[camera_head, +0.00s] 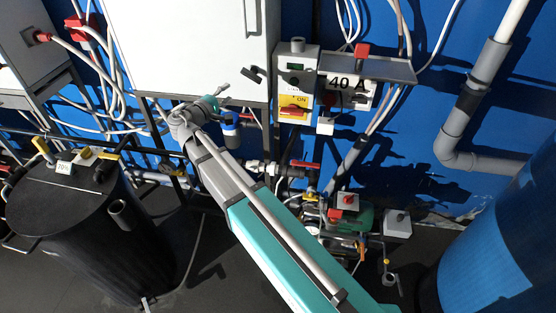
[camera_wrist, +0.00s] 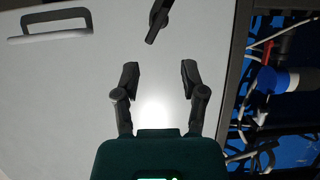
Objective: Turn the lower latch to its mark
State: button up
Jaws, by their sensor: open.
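The lower latch is a dark lever at the lower right of the white cabinet door (camera_head: 185,45). In the head view the latch (camera_head: 252,75) juts out near the door's right edge, below the long handle. In the wrist view the latch (camera_wrist: 157,20) is at the top centre, tilted, its upper end cut off by the frame. My gripper (camera_wrist: 159,67) is open and empty, its two fingers apart below the latch in that picture and not touching it. In the head view my gripper (camera_head: 222,98) is left of and below the latch. I cannot make out the latch's mark.
The grey door handle (camera_wrist: 55,20) is at the wrist view's upper left. The cabinet edge and a blue-and-white fitting (camera_wrist: 285,80) lie to the right. In the head view a control box (camera_head: 295,85) stands right of the latch. A black drum (camera_head: 90,220) is lower left.

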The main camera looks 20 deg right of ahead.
jog(key=s+d+f+m+g+y+b, duration=0.1)
jog(key=s+d+f+m+g+y, duration=0.2)
jog(key=s+d+f, duration=0.3)
jog(key=s+d+f+m+g+y+b, duration=0.1)
jog(key=s+d+f+m+g+y, duration=0.2)
jog(key=s+d+f+g, duration=0.3)
jog(key=shift+s+d+f+y, duration=0.6)
jog(key=shift+s+f, duration=1.25)
jog(key=shift+f, duration=1.1)
jog(key=shift+a, duration=0.15)
jog(key=w+a+r+n+t, duration=0.1)
jog(key=w+a+r+t, duration=0.2)
jog(key=r, duration=0.3)
jog(key=w+a+r+n+t+h+p, duration=0.1)
jog(key=w+a+r+n+t, duration=0.1)
jog(key=w+r+t, duration=0.3)
jog(key=w+a+r+n+t+p, duration=0.1)
jog(key=w+a+r+t, duration=0.3)
jog(key=r, duration=0.3)
jog(key=shift+t, duration=0.7)
